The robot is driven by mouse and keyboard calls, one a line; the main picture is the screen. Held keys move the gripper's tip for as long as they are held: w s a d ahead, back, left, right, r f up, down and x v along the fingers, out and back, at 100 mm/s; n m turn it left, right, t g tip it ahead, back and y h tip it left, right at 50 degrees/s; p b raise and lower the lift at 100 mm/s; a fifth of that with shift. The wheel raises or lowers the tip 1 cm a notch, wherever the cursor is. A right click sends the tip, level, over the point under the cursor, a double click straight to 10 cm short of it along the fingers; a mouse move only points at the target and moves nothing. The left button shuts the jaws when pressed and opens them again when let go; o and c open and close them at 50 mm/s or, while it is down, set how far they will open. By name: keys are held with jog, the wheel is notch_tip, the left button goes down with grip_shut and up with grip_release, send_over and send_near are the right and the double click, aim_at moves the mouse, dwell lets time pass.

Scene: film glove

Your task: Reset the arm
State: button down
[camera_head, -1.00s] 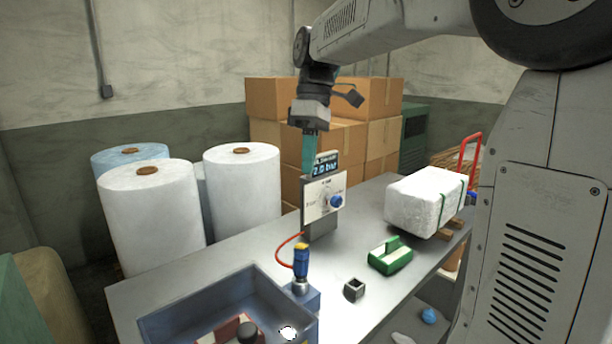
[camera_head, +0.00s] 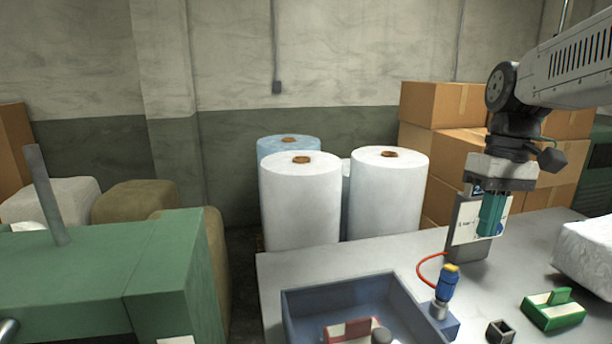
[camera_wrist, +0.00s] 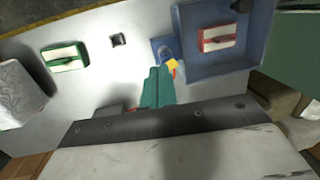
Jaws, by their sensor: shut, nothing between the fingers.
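My gripper (camera_head: 491,214) has teal fingers that are shut and empty. In the head view it hangs at the right, in front of the white control panel (camera_head: 463,232), hiding part of it. The wrist view shows the teal fingers (camera_wrist: 158,88) together above the grey table (camera_wrist: 100,80). Beyond their tips is a blue nozzle stand with a yellow-topped part (camera_wrist: 172,63). Whether the gripper touches the panel cannot be told.
A blue tray (camera_head: 290,318) holds a red-and-white block (camera_head: 350,333). A green block (camera_head: 553,310), a small dark square holder (camera_head: 500,332) and a white wrapped bundle (camera_head: 590,250) are on the table. White rolls (camera_head: 300,205), cartons (camera_head: 440,105) and a green machine (camera_head: 100,280) stand around.

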jog(key=s+a+f+m+t, duration=0.1)
jog(key=s+f, duration=0.2)
jog(key=s, duration=0.6)
jog(key=s+a+f+m+t+h, duration=0.1)
jog(key=s+f, duration=0.3)
jog(key=s, duration=0.5)
jog(key=shift+a+f+m+t, duration=0.15)
jog(key=shift+a+m+t, duration=0.25)
jog(key=shift+a, duration=0.4)
dwell(0.6)
